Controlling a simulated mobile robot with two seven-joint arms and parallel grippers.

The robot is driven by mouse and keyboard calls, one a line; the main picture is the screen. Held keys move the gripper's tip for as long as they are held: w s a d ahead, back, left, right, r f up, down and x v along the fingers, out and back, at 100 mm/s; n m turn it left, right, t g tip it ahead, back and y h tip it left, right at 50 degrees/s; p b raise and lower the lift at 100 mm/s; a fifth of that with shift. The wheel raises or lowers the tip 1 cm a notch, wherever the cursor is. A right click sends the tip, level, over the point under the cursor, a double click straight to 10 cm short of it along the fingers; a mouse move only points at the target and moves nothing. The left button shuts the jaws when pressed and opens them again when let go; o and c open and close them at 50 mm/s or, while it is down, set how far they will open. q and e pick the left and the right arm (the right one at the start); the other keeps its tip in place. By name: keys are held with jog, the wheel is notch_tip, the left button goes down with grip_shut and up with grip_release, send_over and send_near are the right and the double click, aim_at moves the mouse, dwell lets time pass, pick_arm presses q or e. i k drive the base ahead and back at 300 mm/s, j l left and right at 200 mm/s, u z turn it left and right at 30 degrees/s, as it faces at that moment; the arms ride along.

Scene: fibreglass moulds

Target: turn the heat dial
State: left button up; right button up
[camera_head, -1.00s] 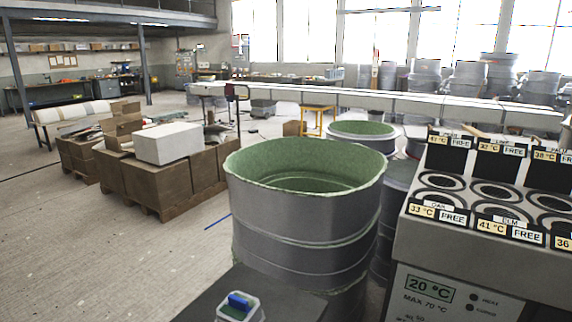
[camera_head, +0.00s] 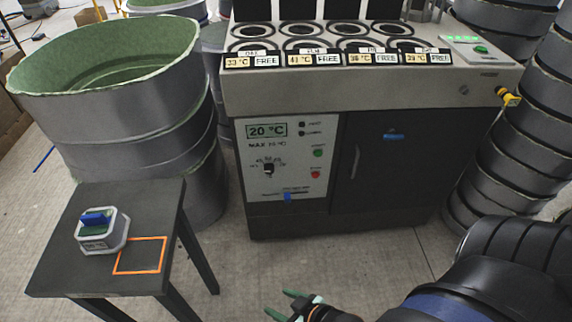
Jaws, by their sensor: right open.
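The heat dial (camera_head: 268,169) is a small dark knob with a number scale around its top, on the pale control panel at the left of the grey machine (camera_head: 400,98). Above it a display (camera_head: 267,130) reads 20 °C, with MAX 70 °C printed below. A green button (camera_head: 318,153) and a red button (camera_head: 316,175) sit to its right, and a blue slider (camera_head: 288,197) is below. My right gripper (camera_head: 284,305) is open and empty at the bottom edge, apart from the dial and well below it in the picture. My left gripper is not in view.
A dark small table (camera_head: 70,262) at left carries a white box with a blue handle (camera_head: 98,230) and an orange square outline. A large green-lined drum (camera_head: 120,130) stands behind it. Ringed stacks (camera_head: 520,150) stand right of the machine. Floor before the machine is clear.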

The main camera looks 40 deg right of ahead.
aim_at(269, 168)
jog(key=l+z, duration=0.1)
jog(key=z, duration=0.25)
jog(key=l+z, duration=0.1)
jog(key=z, duration=0.25)
jog(key=l+z, duration=0.1)
jog(key=z, duration=0.25)
